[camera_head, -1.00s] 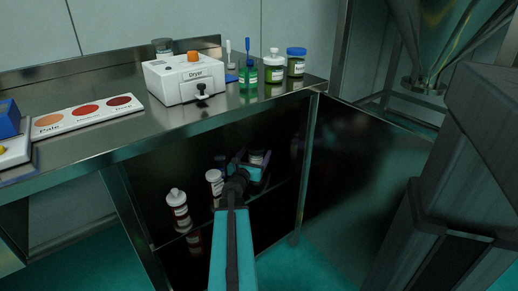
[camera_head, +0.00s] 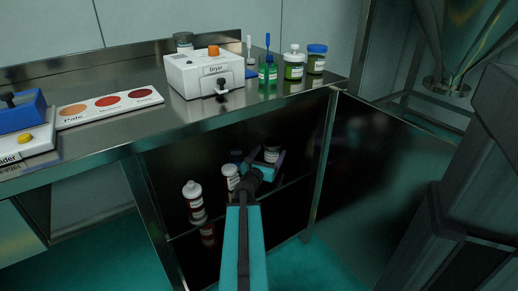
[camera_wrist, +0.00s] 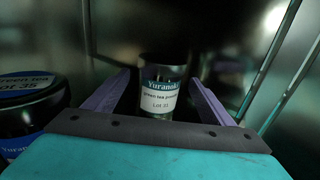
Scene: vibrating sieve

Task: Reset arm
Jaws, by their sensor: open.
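My gripper (camera_head: 264,166) is inside the dark open cabinet under the steel counter, at the end of my teal arm. In the wrist view its two purple fingers (camera_wrist: 160,92) are spread apart. The gripper holds nothing.
A dark jar (camera_wrist: 30,115) stands close left of the gripper. White-capped bottles (camera_head: 194,200) stand on the cabinet shelf. Cabinet walls and an open door (camera_head: 370,180) flank the arm. Above, the counter carries a dryer (camera_head: 205,75), a colour card (camera_head: 110,104) and several bottles.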

